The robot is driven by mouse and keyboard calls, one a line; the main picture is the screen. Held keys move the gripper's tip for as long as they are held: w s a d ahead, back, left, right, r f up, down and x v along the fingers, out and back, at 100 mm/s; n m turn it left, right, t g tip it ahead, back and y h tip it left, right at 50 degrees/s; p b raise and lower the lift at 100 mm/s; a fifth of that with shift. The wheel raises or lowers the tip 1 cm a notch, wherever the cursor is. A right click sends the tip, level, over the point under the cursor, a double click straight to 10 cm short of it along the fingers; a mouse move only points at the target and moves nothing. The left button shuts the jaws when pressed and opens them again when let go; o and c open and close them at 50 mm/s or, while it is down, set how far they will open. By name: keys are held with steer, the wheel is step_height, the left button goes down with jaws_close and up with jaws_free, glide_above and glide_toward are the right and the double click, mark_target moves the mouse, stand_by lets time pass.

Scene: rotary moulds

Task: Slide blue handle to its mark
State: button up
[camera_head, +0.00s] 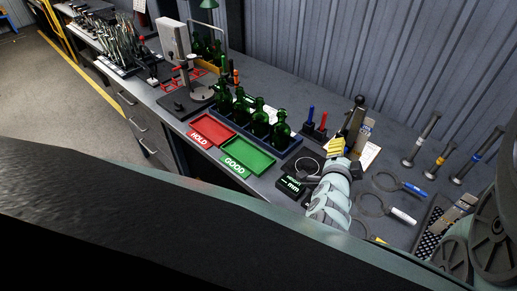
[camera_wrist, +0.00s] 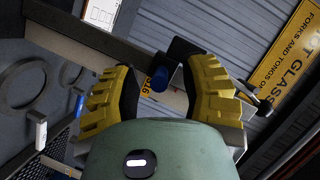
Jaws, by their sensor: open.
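My gripper (camera_head: 338,146) is over the right part of the bench, and its yellow fingers are open. In the wrist view, a short blue handle (camera_wrist: 160,79) sits between the spread fingers of my gripper (camera_wrist: 162,92), with a gap showing on each side. A pale plate with printed figures (camera_wrist: 148,103) shows behind and below the handle, partly hidden by my gripper. A dark upright fixture with a knob (camera_head: 358,105) stands just beyond my gripper in the head view. I cannot make out the handle's mark, and this handle is hidden in the head view.
Red and green trays (camera_head: 212,130) and a rack of green bottles (camera_head: 259,118) stand left of my gripper. A blue plug and a red plug (camera_head: 322,118) stand close behind it. Ring gauges (camera_head: 385,206) lie to the right. A ribbed wall (camera_head: 410,60) closes the back.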

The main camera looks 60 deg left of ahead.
steer(key=shift+w+a, duration=0.15)
steer(key=shift+w, duration=0.25)
steer(key=shift+o, duration=0.6)
steer(key=shift+s, duration=0.1)
jaws_close()
